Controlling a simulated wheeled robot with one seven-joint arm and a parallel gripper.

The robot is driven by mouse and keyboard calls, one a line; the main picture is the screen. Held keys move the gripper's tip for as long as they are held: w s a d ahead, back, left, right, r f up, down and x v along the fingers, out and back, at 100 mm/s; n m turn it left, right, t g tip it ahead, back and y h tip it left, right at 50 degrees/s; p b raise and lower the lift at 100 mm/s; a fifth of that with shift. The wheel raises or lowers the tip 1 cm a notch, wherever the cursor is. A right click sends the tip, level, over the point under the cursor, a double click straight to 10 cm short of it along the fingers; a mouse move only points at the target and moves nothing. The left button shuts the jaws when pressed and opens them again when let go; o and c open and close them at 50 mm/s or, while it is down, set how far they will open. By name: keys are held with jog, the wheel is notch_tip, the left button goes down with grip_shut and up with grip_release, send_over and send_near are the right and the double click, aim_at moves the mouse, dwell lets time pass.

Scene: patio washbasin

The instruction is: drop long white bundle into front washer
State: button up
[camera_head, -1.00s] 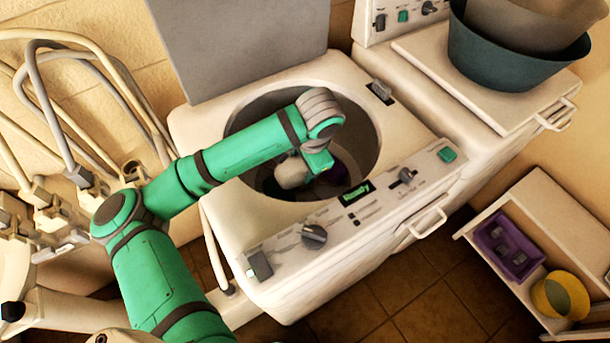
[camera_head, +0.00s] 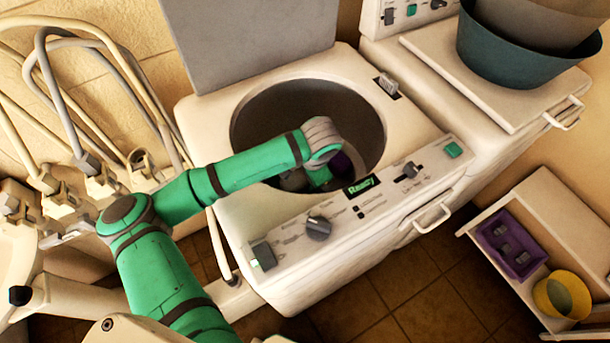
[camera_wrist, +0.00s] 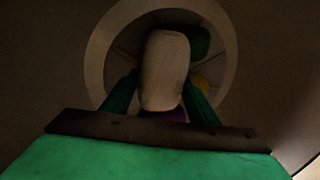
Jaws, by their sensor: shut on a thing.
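The front washer (camera_head: 415,118) stands with its lid raised and its round opening uncovered. Its display reads "Ready". My gripper (camera_wrist: 162,95) is inside the washer's drum, mostly hidden by my arm and the opening's edge in the head view. In the wrist view its two green fingers are shut on the long white bundle (camera_wrist: 164,65), one on each side.
The washer's grey lid (camera_head: 250,40) stands up behind the opening. A second machine at the right carries stacked tubs (camera_head: 510,60). A low shelf at lower right holds a purple tray (camera_head: 510,245) and a yellow pot (camera_head: 562,296). Hoses and taps (camera_head: 75,170) crowd the left.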

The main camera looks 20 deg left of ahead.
jog(key=shift+f, duration=0.55)
jog(key=o, duration=1.1)
jog(key=shift+o, duration=0.2)
jog(key=shift+a+r, duration=0.1)
jog(key=shift+r, duration=0.45)
jog(key=v, duration=1.2)
